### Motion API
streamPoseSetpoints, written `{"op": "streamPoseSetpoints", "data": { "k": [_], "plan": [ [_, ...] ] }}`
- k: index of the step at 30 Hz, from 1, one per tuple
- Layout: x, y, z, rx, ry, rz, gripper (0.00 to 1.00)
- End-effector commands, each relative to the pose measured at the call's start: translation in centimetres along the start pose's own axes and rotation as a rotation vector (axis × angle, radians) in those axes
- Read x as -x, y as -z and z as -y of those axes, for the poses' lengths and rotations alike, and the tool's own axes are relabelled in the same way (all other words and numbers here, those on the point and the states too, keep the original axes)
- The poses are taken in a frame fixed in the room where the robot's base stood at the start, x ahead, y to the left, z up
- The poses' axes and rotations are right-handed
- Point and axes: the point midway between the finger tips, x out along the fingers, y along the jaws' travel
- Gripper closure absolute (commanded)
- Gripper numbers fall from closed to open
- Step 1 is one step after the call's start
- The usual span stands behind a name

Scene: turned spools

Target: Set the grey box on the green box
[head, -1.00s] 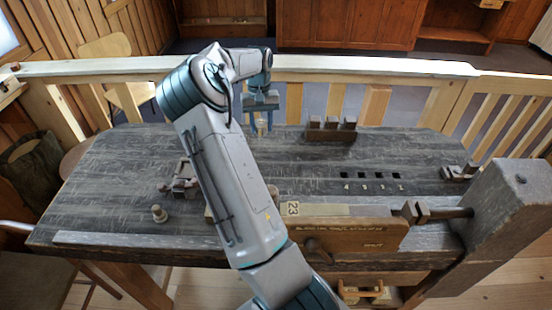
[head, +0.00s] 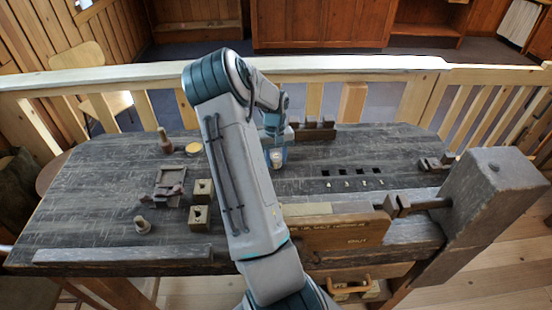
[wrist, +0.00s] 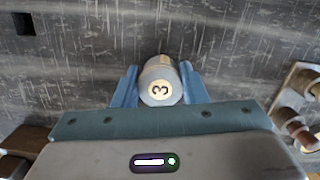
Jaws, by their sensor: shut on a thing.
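My gripper (head: 276,160) is shut on a small grey cylinder (wrist: 161,82) with a round cream label marked 3. In the wrist view, the two blue fingers stand on either side of it. In the head view, the held cylinder (head: 277,156) shows at the fingertips over the bench, left of the row of square holes (head: 353,170). I cannot tell its exact height above the wood. No box that is clearly grey or clearly green shows in either view.
The dark bench (head: 110,175) bears a tray-like frame (head: 169,186), a spool (head: 142,225), a bottle-shaped peg (head: 165,142), a yellowish disc (head: 194,148) and two holed blocks (head: 202,188). A block rack (head: 315,132) stands behind my gripper. A vise post (head: 490,205) rises at right.

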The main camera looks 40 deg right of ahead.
Motion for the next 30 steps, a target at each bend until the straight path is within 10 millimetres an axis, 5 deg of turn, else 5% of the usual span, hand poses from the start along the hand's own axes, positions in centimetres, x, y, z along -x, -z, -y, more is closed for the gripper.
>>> {"op": "streamPoseSetpoints", "data": {
  "k": [12,13,15,26,30],
  "plan": [
    [-0.6,0.1,0.0,-0.001,-0.001,0.000,0.83],
    [-0.6,0.1,0.0,-0.001,-0.001,0.000,0.56],
    [-0.6,0.1,0.0,-0.001,0.000,-0.001,0.40],
    [-0.5,0.1,0.0,0.000,0.000,-0.002,0.40],
    [1.5,0.1,0.1,0.002,-0.003,-0.004,0.40]
  ]
}}
